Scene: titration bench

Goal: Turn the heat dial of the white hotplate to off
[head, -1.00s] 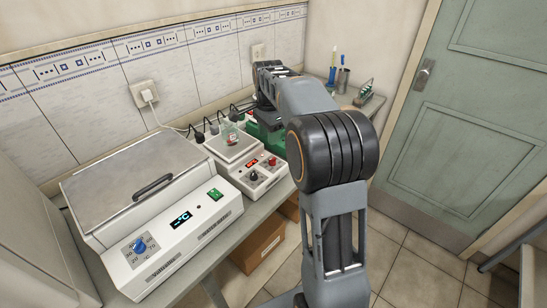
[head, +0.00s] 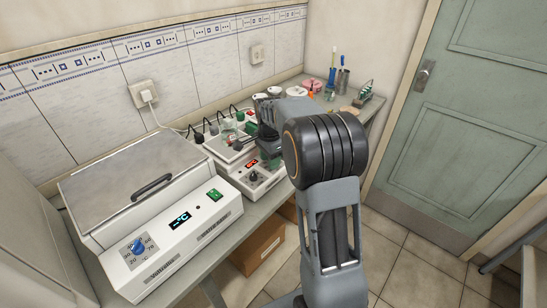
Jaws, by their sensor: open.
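The white hotplate (head: 232,165) stands on the bench in the middle of the head view, right of a larger lidded bath. Its front panel has a lit red display (head: 252,162) and a black knob (head: 253,176). The spot where a red knob showed earlier is now covered by my gripper. I cannot read the dial marks. My gripper (head: 270,160) is low over the right end of the hotplate's front panel, right of the black knob. Its jaws are open. The fingertips are small, and I cannot tell whether they touch a knob.
The lidded bath (head: 130,185) with a blue dial (head: 138,247) fills the left of the bench. Glassware (head: 229,124) stands on or behind the hotplate. Small items and a pen holder (head: 343,80) stand at the far bench end. A cardboard box (head: 258,248) is under the bench.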

